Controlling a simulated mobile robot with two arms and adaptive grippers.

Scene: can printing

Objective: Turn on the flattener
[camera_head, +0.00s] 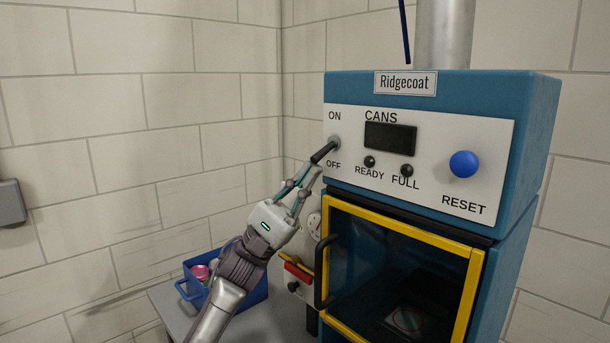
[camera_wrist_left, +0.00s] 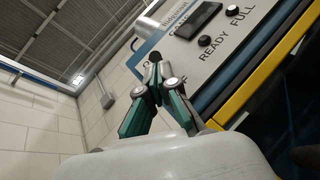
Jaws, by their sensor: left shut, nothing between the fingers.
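The blue flattener machine labelled Ridgecoat (camera_head: 540,110) stands at the right in the head view, with a white control panel (camera_head: 490,135). A black lever switch (camera_head: 323,152) sits at the panel's left side between the ON and OFF labels, tilted down toward OFF. My left gripper (camera_head: 312,172) is shut and empty, its fingertips close below the lever; I cannot tell whether they touch it. In the left wrist view the closed fingers (camera_wrist_left: 158,72) are in front of the lever's dark round end (camera_wrist_left: 162,81). My right gripper is not in view.
A dark display (camera_head: 390,138), two black indicators and a blue reset button (camera_head: 464,164) are on the panel. Below is a yellow-framed glass door (camera_head: 400,222) with a black handle (camera_head: 322,270). A blue crate (camera_head: 255,292) with cans stands on a grey table behind my left arm.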

